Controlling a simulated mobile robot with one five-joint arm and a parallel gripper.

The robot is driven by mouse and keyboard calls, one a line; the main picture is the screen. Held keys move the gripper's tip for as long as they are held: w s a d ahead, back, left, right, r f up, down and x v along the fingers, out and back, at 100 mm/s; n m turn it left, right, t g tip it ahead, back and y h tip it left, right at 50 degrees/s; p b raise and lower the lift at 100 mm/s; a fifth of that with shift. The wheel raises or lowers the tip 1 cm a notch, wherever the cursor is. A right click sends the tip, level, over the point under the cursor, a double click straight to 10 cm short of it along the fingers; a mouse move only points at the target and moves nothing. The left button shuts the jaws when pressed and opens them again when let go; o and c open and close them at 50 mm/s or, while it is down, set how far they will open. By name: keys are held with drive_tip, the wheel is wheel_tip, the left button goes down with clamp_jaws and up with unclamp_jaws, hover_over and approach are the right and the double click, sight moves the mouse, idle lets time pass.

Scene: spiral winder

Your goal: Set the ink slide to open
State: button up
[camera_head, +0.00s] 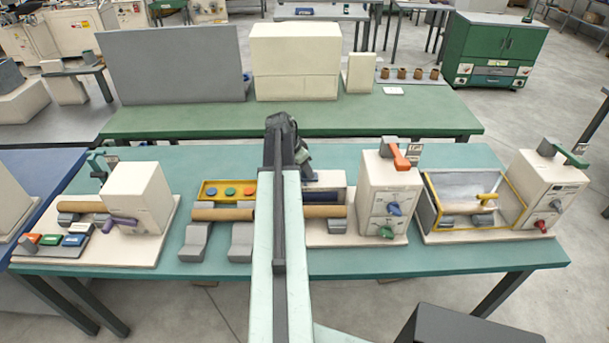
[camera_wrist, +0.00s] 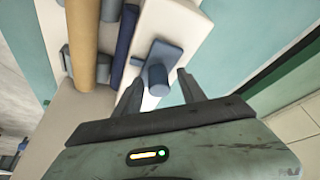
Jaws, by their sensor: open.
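In the wrist view a flat blue-grey slide (camera_wrist: 166,52) with a round knob (camera_wrist: 156,77) sits on a pale machine surface. It looks like the ink slide, though I read no label or open mark there. My gripper (camera_wrist: 159,80) is open, with one finger on each side of the knob in the picture. I cannot tell whether either finger touches it. A tan roller (camera_wrist: 83,45) and a dark blue roller (camera_wrist: 125,45) run to the left of the slide.
On the teal bench, a white box with an orange lever (camera_head: 400,156) stands right of my arm. A white box with a purple handle (camera_head: 120,223) stands left.

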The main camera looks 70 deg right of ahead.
clamp_jaws()
drive_tip(key=shift+w+d+r, duration=0.1)
idle(1.3)
